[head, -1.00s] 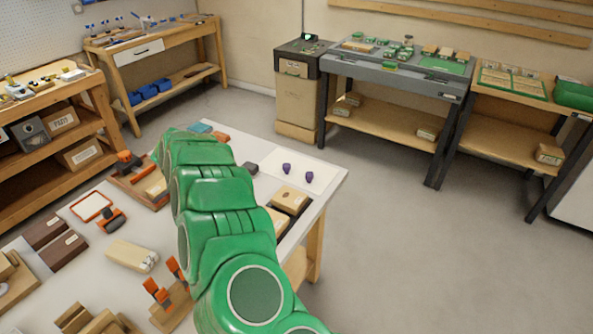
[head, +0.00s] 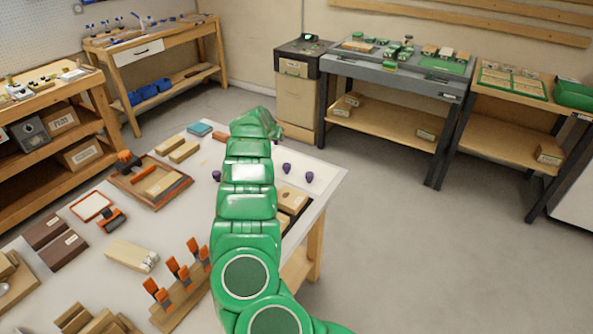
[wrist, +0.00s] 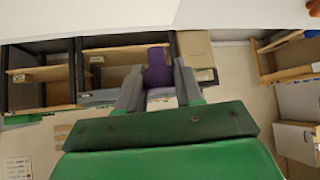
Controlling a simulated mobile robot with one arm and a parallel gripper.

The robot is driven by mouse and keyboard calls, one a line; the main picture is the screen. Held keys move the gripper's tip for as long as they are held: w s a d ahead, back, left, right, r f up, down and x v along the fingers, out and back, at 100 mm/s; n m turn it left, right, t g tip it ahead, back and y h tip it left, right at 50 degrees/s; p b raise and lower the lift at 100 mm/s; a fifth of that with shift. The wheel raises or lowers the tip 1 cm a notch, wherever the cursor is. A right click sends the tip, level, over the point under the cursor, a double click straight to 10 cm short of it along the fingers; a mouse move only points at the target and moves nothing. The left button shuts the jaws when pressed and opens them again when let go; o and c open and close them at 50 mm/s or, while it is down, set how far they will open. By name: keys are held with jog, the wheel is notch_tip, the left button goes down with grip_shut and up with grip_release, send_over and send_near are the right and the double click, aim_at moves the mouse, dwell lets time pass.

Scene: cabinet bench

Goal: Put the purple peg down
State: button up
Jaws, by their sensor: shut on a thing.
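In the wrist view my gripper (wrist: 158,85) is shut on a purple peg (wrist: 157,68), which stands out between the two grey fingers. In the head view my green arm reaches over the white table (head: 325,183), and the held peg cannot be made out there. Two other purple pegs (head: 286,168) (head: 309,177) stand on a pale area at the table's far right. Another small purple shape (head: 217,176) shows just left of my arm. I cannot tell from the head view how high the held peg is above the table.
Wooden blocks (head: 292,200) lie right of my arm. A wooden tray (head: 150,187) and a rack with orange-topped tools (head: 180,285) are on the left. A grey bench (head: 395,72) stands beyond open floor.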

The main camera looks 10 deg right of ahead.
jog(key=shift+m+h, duration=0.3)
jog(key=shift+m, duration=0.1)
jog(key=shift+s+d+f, duration=0.1)
jog(key=shift+d+f, duration=0.5)
jog(key=shift+f, duration=0.6)
jog(key=shift+w+d+f, duration=0.1)
jog(key=shift+d+f, duration=0.45)
jog(key=shift+f, duration=0.6)
jog(key=shift+s+d+f, duration=0.1)
jog(key=shift+d+f, duration=0.5)
jog(key=shift+f, duration=0.6)
jog(key=shift+f, duration=0.1)
jog(key=o, duration=1.1)
